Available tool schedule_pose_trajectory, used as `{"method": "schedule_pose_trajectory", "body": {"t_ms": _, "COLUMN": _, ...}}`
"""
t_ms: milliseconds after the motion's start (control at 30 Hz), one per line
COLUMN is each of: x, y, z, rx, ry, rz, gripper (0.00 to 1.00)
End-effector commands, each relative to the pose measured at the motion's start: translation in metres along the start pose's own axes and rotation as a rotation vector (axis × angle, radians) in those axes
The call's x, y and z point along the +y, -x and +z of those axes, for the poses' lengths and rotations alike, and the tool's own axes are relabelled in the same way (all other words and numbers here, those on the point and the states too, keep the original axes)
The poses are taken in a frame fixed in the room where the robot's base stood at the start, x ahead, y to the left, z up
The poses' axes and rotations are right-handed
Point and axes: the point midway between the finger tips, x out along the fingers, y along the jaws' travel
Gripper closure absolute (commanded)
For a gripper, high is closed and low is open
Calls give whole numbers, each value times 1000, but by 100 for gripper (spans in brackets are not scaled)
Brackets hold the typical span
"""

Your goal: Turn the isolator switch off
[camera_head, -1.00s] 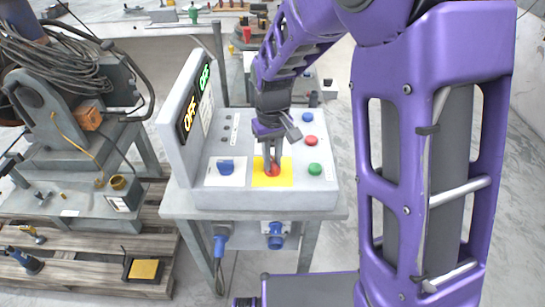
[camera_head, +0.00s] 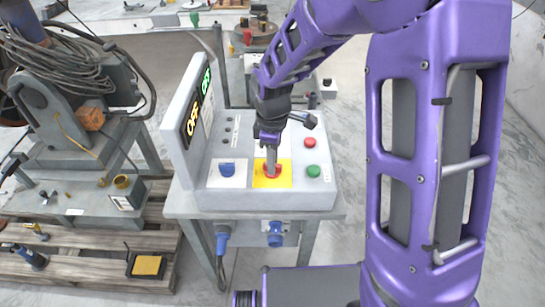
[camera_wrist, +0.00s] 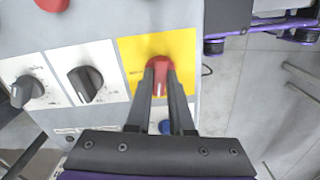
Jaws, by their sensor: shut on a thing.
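The isolator switch (camera_head: 272,176) is a red knob on a yellow plate (camera_head: 258,183) on the front of the grey control box. In the wrist view, the red knob (camera_wrist: 160,66) has a pale mark on its near end and sits on the yellow plate (camera_wrist: 133,50). My gripper (camera_head: 271,170) reaches down onto the knob from above. Its two dark fingers (camera_wrist: 160,92) are shut on the sides of the knob. The fingers hide part of the knob in the head view.
An upright display panel (camera_head: 192,122) stands at the box's left edge. Black knobs (camera_wrist: 87,83) show in the wrist view. Machinery with cables (camera_head: 70,120) stands left.

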Motion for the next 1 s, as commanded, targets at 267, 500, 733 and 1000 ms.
{"method": "schedule_pose_trajectory", "body": {"t_ms": 267, "x": 0, "y": 2, "z": 0, "rx": 1, "ry": 156, "rz": 1, "gripper": 100}}
{"method": "schedule_pose_trajectory", "body": {"t_ms": 500, "x": 0, "y": 1, "z": 0, "rx": 1, "ry": 219, "rz": 2, "gripper": 100}}
{"method": "schedule_pose_trajectory", "body": {"t_ms": 733, "x": 0, "y": 1, "z": -1, "rx": 1, "ry": 233, "rz": 2, "gripper": 100}}
{"method": "schedule_pose_trajectory", "body": {"t_ms": 1000, "x": 0, "y": 1, "z": -1, "rx": 1, "ry": 233, "rz": 3, "gripper": 78}}
